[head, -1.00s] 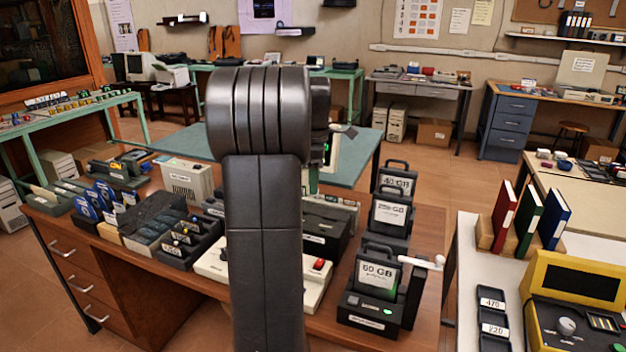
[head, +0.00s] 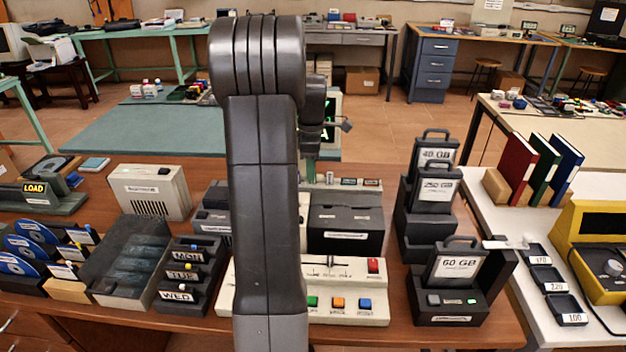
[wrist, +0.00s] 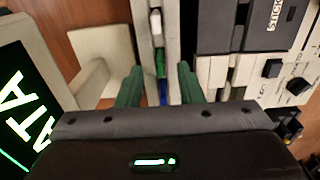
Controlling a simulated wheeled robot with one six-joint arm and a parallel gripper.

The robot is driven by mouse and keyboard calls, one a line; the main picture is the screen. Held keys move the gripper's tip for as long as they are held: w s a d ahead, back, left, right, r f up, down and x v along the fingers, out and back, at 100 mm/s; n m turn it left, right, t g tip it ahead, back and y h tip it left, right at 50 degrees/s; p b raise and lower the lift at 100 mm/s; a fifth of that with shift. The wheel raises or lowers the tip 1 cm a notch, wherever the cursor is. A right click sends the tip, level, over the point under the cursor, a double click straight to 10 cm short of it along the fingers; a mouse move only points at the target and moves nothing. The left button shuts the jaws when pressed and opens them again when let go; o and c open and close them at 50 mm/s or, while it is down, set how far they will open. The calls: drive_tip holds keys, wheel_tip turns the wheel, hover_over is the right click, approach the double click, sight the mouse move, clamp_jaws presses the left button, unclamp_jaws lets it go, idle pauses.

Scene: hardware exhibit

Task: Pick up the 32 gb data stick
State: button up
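My gripper (wrist: 158,88) points down over the wooden bench, with its two green fingers apart. It shows in the head view mostly hidden behind my arm. Between and beyond the fingers in the wrist view is a pale narrow rack (wrist: 174,40) holding small sticks: a white one (wrist: 156,25), a green one (wrist: 161,62) and a blue one (wrist: 164,92). The blue and green ones lie between the fingers, and I see no grip on them. The rack's back labels (head: 348,182) show in the head view, too small to read. I cannot tell which stick is 32 GB.
A dark box (head: 345,220) and a cream console with coloured buttons (head: 345,280) stand in front of the rack. Drive docks (head: 458,268) stand right; a beige box (head: 150,190) and disc racks stand left.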

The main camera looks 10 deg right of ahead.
drive_tip(key=shift+f, duration=0.95)
drive_tip(key=shift+c, duration=0.2)
clamp_jaws()
drive_tip(key=shift+r, duration=0.1)
